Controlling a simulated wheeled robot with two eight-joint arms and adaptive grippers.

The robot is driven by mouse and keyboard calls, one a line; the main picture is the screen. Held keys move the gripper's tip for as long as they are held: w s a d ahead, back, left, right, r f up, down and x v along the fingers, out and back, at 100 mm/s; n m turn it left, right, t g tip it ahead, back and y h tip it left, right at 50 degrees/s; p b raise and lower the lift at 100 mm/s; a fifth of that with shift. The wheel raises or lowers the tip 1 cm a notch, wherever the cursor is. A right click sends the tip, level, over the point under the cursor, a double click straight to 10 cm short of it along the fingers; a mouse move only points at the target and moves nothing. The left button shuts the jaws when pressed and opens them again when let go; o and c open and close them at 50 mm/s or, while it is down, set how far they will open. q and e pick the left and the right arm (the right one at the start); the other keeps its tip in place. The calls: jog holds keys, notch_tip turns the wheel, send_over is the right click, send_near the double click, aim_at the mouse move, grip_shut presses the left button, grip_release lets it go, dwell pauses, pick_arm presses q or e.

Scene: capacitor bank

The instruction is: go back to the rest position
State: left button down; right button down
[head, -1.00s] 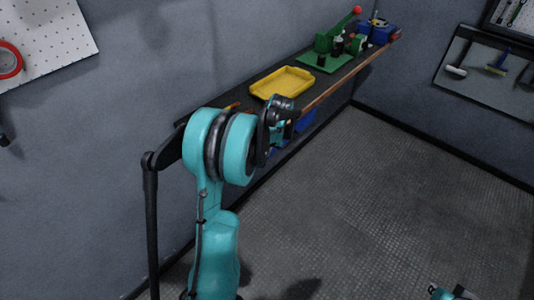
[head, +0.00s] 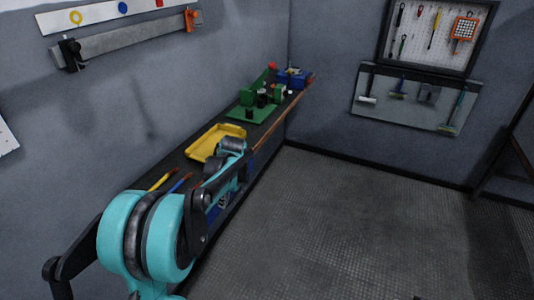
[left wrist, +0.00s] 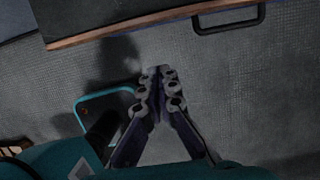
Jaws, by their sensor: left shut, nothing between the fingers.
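My left gripper (left wrist: 158,75) shows in the left wrist view with its two dark fingers closed together and nothing between them. It hangs over the grey floor, apart from the wooden-edged bench. In the head view my teal left arm comes in at the lower left, in front of the bench, and hides part of it; its fingertips cannot be made out there. My right gripper does not show in either current view.
The dark bench (head: 177,168) runs along the left wall. It carries a yellow tray (head: 201,154), a green fixture (head: 246,112) and a blue item (head: 291,77). Tool boards (head: 434,35) hang on the far wall. The grey floor (head: 340,220) to the right is clear.

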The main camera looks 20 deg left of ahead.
pick_arm(q)
jog(key=s+d+r+n+t+h, duration=0.1)
jog(key=s+d+r+n+t, duration=0.3)
jog(key=s+d+r+n, duration=0.45)
jog(key=s+d+f+n+t+h, duration=0.1)
jog(key=s+d+f+n+t, duration=0.2)
jog(key=s+d+n, duration=0.7)
jog(key=shift+s+d+f+h, duration=0.25)
jog(key=shift+d+f+h, duration=0.1)
jog(key=shift+d+h, duration=0.05)
